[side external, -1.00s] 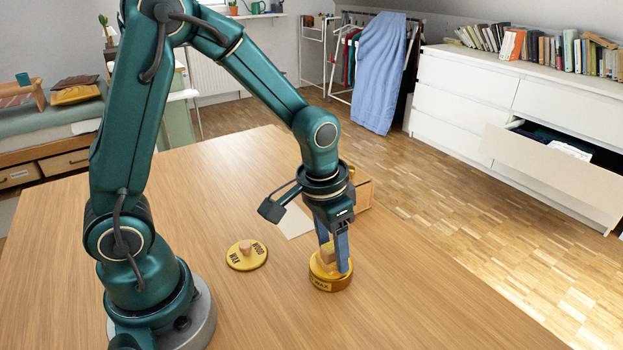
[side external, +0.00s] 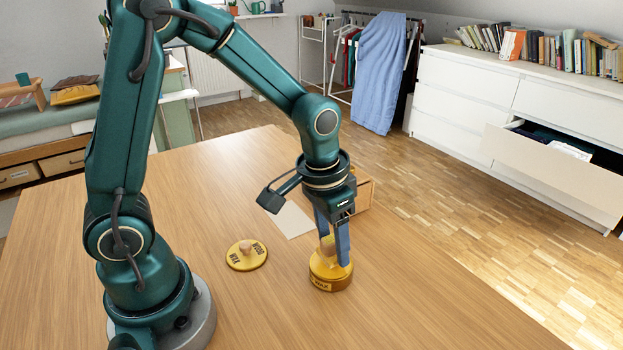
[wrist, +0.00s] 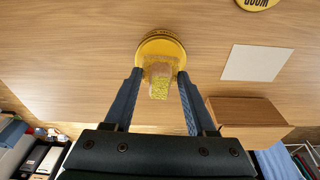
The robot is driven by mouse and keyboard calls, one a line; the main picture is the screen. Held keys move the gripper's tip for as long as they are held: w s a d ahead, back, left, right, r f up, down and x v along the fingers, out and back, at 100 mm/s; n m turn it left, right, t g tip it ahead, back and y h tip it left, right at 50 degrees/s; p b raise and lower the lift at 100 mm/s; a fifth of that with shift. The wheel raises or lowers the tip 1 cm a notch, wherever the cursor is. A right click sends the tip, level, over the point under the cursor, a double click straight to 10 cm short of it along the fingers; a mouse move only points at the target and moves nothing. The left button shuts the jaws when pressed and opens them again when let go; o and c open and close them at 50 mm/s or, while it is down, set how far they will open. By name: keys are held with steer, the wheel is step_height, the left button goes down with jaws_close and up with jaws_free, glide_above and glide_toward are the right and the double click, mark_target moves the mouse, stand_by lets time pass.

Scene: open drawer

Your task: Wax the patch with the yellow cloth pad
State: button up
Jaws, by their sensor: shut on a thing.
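The pad, a small wooden block with a yellow cloth part (wrist: 158,88), is held between the fingers of my gripper (side external: 334,262). The pad also shows between the fingers in the side view (side external: 326,246). It sits right at the mouth of the open round yellow wax tin (side external: 331,283); I cannot tell whether it touches the wax. The tin also shows in the wrist view (wrist: 160,38). The pale rectangular patch (side external: 293,221) lies flat on the table, behind and left of the tin in the side view; it also shows in the wrist view (wrist: 257,62).
The yellow tin lid (side external: 246,262) with a wooden knob lies on the table left of the tin. A wooden box (side external: 364,191) stands behind my gripper near the table's far edge. The table front is clear. A white dresser (side external: 460,105) with an open drawer stands beyond.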

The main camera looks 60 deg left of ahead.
mark_target(333, 238)
steer(key=shift+r, duration=2.7)
